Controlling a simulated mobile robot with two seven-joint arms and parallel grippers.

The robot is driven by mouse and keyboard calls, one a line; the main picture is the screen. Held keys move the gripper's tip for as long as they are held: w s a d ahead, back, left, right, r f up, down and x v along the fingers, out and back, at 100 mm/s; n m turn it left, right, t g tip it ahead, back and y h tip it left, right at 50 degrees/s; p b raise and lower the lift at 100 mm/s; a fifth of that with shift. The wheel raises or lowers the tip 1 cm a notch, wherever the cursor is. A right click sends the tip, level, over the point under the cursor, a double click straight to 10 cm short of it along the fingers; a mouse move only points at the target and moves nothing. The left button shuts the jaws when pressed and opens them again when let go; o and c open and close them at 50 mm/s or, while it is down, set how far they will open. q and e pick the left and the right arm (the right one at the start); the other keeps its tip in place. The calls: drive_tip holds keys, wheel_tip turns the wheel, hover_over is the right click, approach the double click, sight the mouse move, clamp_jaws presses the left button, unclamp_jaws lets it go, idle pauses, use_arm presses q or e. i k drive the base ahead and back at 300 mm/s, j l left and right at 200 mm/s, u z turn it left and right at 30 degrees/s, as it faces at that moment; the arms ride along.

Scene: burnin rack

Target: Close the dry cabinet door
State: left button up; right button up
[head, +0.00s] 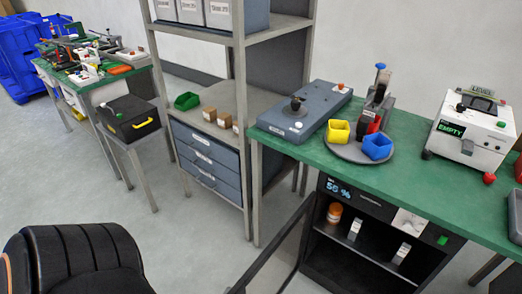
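The dry cabinet (390,276) stands under the green bench at the right, with a lit display (338,188) that seems to read 55 %. Its front is open and shows an orange-lidded jar (334,212) and pale upright items on a shelf. The dry cabinet door (272,250) seems to be the dark-framed panel swung out to the left of the opening; its lower part is cut off by the picture edge. Neither of my grippers is in view.
A black ridged shape (75,262) fills the lower left corner; I cannot tell what it is. A grey shelf rack with blue drawers (208,160) stands left of the cabinet. The green bench (430,190) overhangs it. Open floor (190,245) lies in front of the rack.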

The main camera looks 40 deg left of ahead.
sight(308, 207)
drive_tip(key=k+j+z, duration=0.15)
drive_tip(key=k+j, duration=0.45)
drive_tip(key=j, duration=0.45)
drive_tip(key=k+j, duration=0.15)
drive_tip(key=j, duration=0.3)
drive_tip(key=i+j, duration=0.1)
drive_tip(key=j, duration=0.3)
drive_tip(key=i+j+z, duration=0.1)
drive_tip(key=j, duration=0.25)
drive_tip(key=k, duration=0.6)
